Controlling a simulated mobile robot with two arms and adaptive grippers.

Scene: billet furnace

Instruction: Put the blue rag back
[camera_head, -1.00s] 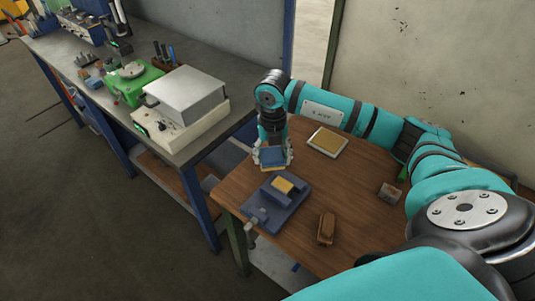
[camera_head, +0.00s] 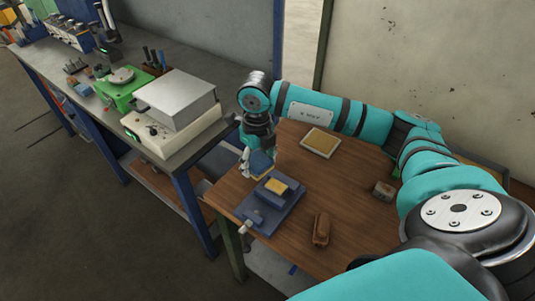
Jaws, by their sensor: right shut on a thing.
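The blue rag (camera_head: 262,164) is a small blue piece at the back left of the wooden table (camera_head: 345,205), just behind the blue vise (camera_head: 268,208). My right gripper (camera_head: 257,161) points down and is shut on the rag. One pale finger shows at the rag's left side; the rest of the grip is partly hidden. I cannot tell whether the rag touches the tabletop. My left gripper is not in view.
A yellow block (camera_head: 276,186) sits on the vise. A shallow tray (camera_head: 320,143), a brown brush (camera_head: 321,228) and a small block (camera_head: 383,190) lie on the table. A workbench with a grey-topped device (camera_head: 176,98) stands at the left. The table's middle is clear.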

